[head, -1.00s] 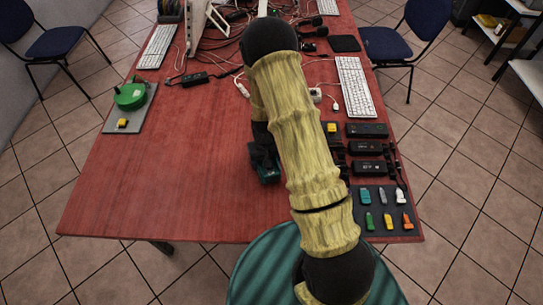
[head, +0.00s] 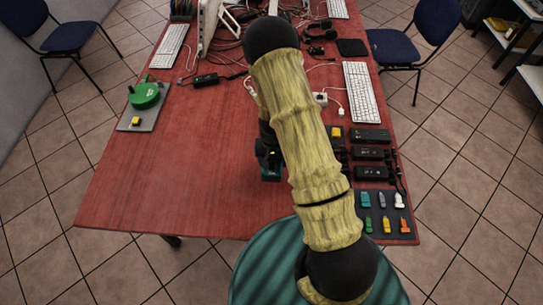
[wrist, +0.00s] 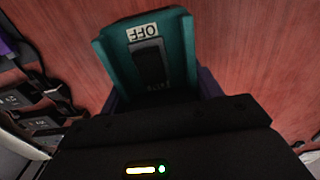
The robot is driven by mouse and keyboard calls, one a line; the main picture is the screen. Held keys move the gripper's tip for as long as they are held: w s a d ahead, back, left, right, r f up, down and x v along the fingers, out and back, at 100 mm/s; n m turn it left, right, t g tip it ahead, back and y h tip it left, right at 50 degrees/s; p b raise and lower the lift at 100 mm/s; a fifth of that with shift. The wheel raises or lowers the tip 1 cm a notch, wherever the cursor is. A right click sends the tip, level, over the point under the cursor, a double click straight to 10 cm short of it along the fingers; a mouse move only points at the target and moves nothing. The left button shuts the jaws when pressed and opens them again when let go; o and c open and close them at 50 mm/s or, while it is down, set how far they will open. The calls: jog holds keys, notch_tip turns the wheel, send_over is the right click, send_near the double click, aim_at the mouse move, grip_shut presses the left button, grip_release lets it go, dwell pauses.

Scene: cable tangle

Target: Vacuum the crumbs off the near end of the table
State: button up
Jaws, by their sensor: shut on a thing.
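A teal handheld vacuum (head: 269,168) shows partly below my arm in the head view, over the middle of the table. In the wrist view the vacuum (wrist: 182,65) fills the top middle, with a black switch (wrist: 150,64) and a label reading OFF. My gripper (head: 267,150) is shut on it, and purple finger parts show on both sides of the teal body. I cannot tell whether the vacuum touches the table. The red table's near end (head: 175,205) shows bare wood at left. I can make out no crumbs; my arm hides part of the surface.
A green cable reel (head: 144,96) sits on a grey mat at left. Black power bricks (head: 371,153) and a dark tray of small coloured sticks (head: 385,225) lie at right. Keyboards, cables and a white stand (head: 208,25) crowd the far end. Blue chairs (head: 412,48) flank the table.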

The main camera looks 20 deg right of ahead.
jog(key=shift+s+d, duration=0.1)
jog(key=shift+f+b, duration=2.3)
jog(key=shift+f, duration=0.6)
jog(key=shift+s, duration=0.3)
jog(key=shift+s+a+b, duration=0.25)
jog(key=shift+s+b, duration=0.05)
jog(key=shift+s, duration=0.25)
jog(key=shift+s+a+b, duration=0.25)
jog(key=shift+s+b, duration=0.05)
jog(key=shift+s, duration=0.25)
jog(key=shift+s, duration=0.15)
